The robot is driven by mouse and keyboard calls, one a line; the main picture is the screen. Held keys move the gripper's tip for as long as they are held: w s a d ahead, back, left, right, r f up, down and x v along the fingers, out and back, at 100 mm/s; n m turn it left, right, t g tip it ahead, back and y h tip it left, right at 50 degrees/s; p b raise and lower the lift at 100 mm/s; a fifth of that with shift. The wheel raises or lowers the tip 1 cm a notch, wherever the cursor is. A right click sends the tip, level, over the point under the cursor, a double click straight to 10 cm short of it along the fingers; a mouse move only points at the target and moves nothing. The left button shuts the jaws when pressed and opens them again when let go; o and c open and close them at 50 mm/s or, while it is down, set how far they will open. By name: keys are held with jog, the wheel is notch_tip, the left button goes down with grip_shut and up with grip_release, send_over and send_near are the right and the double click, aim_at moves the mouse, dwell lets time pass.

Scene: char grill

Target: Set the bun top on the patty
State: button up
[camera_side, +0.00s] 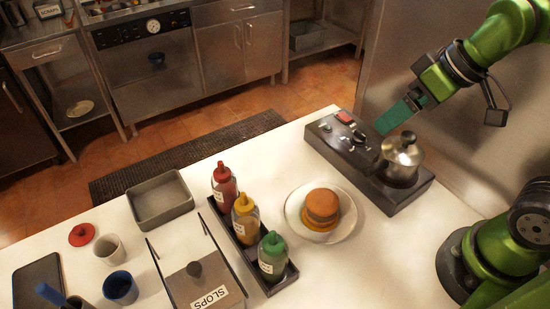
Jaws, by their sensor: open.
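A round burger stack (321,208) sits on a white plate (347,226) in the middle of the counter. The rounded orange-brown bun top (322,201) is uppermost, over a darker band that looks like the patty. A wider, yellow-orange layer shows at the bottom. The layers are too small to tell their contact exactly. My gripper (384,126), with teal fingers, is above the black burner unit at the right, up and to the right of the plate. It is open and apart from the stack, with nothing visible held in it.
A metal pot (402,157) stands on the black burner unit (325,135) below my gripper. A black rack (277,287) with red, yellow and green bottles stands left of the plate. A grey tray (160,203), cups and a SLOPS box (205,288) are farther left.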

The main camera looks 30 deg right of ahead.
jog(key=m, duration=0.2)
jog(key=s+d+m+t, duration=0.1)
jog(key=m, duration=0.1)
jog(key=d+m+t, duration=0.1)
jog(key=m, duration=0.1)
jog(key=shift+s+d+r, duration=0.25)
jog(key=shift+s+r, duration=0.1)
jog(key=shift+s, duration=0.05)
dwell(0.7)
